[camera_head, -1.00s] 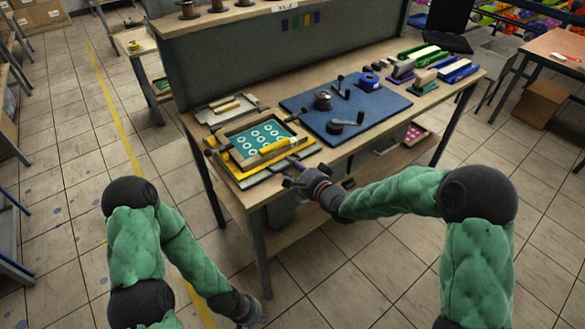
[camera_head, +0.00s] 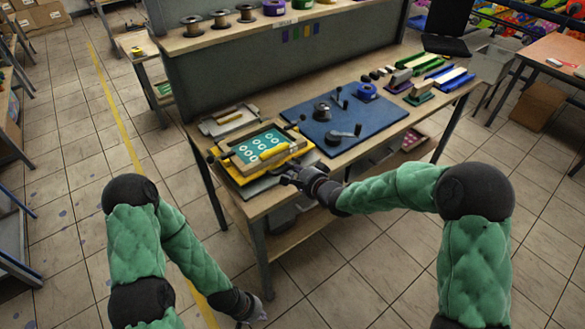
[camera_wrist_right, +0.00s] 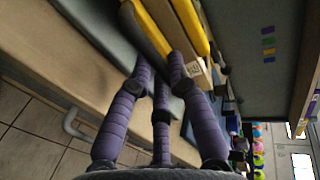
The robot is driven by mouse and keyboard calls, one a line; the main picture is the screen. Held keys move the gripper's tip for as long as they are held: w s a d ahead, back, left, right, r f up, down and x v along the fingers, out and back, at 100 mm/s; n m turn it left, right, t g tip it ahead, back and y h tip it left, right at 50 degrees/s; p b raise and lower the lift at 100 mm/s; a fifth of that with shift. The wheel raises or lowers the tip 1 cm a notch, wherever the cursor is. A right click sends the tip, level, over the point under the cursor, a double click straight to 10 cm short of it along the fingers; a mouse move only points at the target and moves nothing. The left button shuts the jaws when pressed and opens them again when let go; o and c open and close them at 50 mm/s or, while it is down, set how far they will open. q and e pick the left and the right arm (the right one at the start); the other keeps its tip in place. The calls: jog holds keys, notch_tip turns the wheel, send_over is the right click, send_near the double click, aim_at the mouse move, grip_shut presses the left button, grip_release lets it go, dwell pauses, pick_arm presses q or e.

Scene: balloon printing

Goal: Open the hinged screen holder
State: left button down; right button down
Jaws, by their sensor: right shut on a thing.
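The hinged screen holder is a wooden frame (camera_head: 239,166) around a teal screen (camera_head: 262,146) with white rings. It sits on a yellow-edged base at the table's left end. The near edge of the frame looks slightly raised, with yellow showing below it. My right gripper (camera_head: 284,176) is at the near right corner of the holder. In the right wrist view, its purple fingers (camera_wrist_right: 165,85) are shut on the holder's edge, by the wood and yellow bars (camera_wrist_right: 182,32). The exact contact is partly hidden. My left gripper (camera_head: 254,314) hangs low above the floor, away from the table; its fingers are unclear.
A blue mat (camera_head: 345,120) with dark tools lies right of the holder. A grey tray (camera_head: 228,120) lies behind it. Colored blocks and squeegees (camera_head: 437,82) stand at the table's right end. A grey panel with a spool shelf (camera_head: 240,28) rises behind.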

jog(key=w+a+r+g+h+p, duration=0.1)
jog(key=w+a+r+g+p, duration=0.1)
jog(key=r+p, duration=0.5)
jog(key=w+a+r+g+h+p, duration=0.2)
jog(key=w+a+r+p, duration=0.2)
jog(key=p, duration=0.9)
jog(key=w+a+r+g+h+p, duration=0.1)
jog(key=w+a+r+p, duration=0.2)
jog(key=w+r+p, duration=0.4)
jog(key=shift+a+r+g+p, duration=0.2)
jog(key=shift+r+g+p, duration=0.2)
jog(key=shift+r+p, duration=1.65)
jog(key=shift+r+b, duration=0.4)
jog(key=c, duration=1.2)
grip_release()
jog(key=shift+o, duration=0.2)
jog(key=shift+r, duration=0.1)
jog(key=v, duration=1.1)
jog(key=shift+s+r, duration=0.2)
jog(key=shift+r, duration=0.2)
